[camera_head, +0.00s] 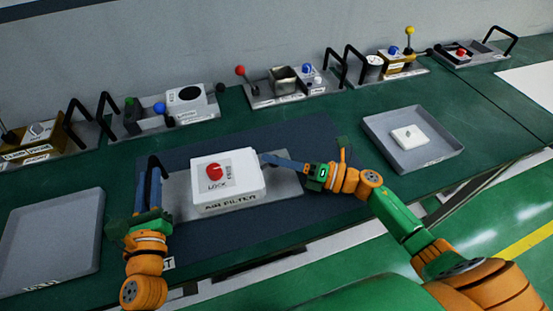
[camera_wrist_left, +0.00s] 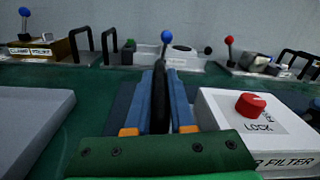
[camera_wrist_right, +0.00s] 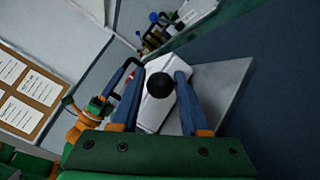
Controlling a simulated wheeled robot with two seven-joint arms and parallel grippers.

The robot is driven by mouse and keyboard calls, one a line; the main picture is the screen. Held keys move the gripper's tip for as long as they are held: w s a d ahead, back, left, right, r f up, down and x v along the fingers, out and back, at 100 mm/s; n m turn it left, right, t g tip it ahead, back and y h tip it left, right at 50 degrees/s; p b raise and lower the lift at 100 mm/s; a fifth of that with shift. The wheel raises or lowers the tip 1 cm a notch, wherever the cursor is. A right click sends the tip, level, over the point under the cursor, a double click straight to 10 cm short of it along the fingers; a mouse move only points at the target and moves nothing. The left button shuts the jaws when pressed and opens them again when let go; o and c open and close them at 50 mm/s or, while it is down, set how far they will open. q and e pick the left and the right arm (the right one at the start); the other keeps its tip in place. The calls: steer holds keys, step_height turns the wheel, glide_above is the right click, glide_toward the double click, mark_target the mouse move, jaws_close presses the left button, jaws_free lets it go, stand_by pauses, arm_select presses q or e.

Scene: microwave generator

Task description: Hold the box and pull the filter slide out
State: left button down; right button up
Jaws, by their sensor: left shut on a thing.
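The white air filter box (camera_head: 228,183) has a red LOCK knob (camera_head: 214,171) on top and sits on a grey base plate (camera_head: 288,184). A black handle (camera_head: 154,165) stands upright at the plate's left end. My left gripper (camera_head: 149,180) is shut on this handle; its blue fingers flank the black bar in the left wrist view (camera_wrist_left: 160,100). My right gripper (camera_head: 273,161) is at the box's right side, fingers apart. In the right wrist view a round black knob (camera_wrist_right: 160,86) shows between its fingers, with gaps on both sides. The filter slide itself cannot be made out.
A grey tray (camera_head: 52,272) lies at the left. Another tray (camera_head: 440,151) at the right holds a small white block (camera_head: 408,137). Several fixtures with levers and black handles line the back of the green table. The dark mat (camera_head: 300,133) behind the box is clear.

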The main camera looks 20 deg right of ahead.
jaws_close()
stand_by(1.1)
